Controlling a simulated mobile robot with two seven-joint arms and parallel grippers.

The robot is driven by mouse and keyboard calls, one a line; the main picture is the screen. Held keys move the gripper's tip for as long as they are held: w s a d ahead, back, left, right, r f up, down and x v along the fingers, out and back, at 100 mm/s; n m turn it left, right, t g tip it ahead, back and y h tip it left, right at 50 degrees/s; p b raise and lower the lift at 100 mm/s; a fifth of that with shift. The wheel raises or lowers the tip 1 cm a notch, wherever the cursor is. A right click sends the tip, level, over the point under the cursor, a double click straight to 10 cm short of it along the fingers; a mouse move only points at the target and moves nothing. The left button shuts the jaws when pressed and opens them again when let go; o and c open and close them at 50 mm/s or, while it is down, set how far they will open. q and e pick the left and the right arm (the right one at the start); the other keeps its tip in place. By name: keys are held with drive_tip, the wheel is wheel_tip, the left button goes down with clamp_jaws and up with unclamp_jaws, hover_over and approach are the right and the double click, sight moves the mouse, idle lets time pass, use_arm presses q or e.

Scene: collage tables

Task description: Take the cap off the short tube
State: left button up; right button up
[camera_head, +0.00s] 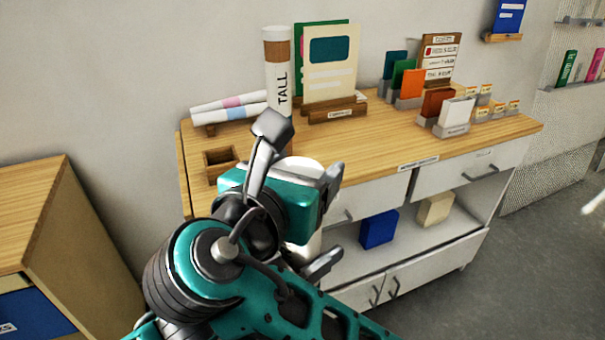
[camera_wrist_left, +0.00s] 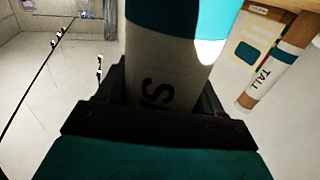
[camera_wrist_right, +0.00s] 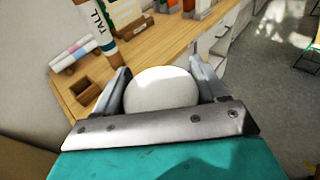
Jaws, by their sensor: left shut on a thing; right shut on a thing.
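The short tube (camera_wrist_left: 165,65) is white with a teal band and a partly visible letter S. It stands between the fingers of my left gripper (camera_wrist_left: 163,92), which is shut on it. In the head view its white lower body (camera_head: 306,245) shows beside a left finger (camera_head: 322,265). The white round cap (camera_wrist_right: 162,88) fills the space between the fingers of my right gripper (camera_wrist_right: 161,80), which is shut on it. In the head view my right gripper is above the left, and my own teal arm parts hide the join, so I cannot tell whether cap and tube are apart.
A wooden-topped cabinet (camera_head: 370,150) stands behind the grippers. On it are a tall tube (camera_head: 278,75), an empty wooden holder (camera_head: 219,163), rolled papers (camera_head: 228,106) and card racks. Another cabinet (camera_head: 30,205) is at the left. Floor is open at the right.

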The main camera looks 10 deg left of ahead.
drive_tip(key=shift+r, duration=0.55)
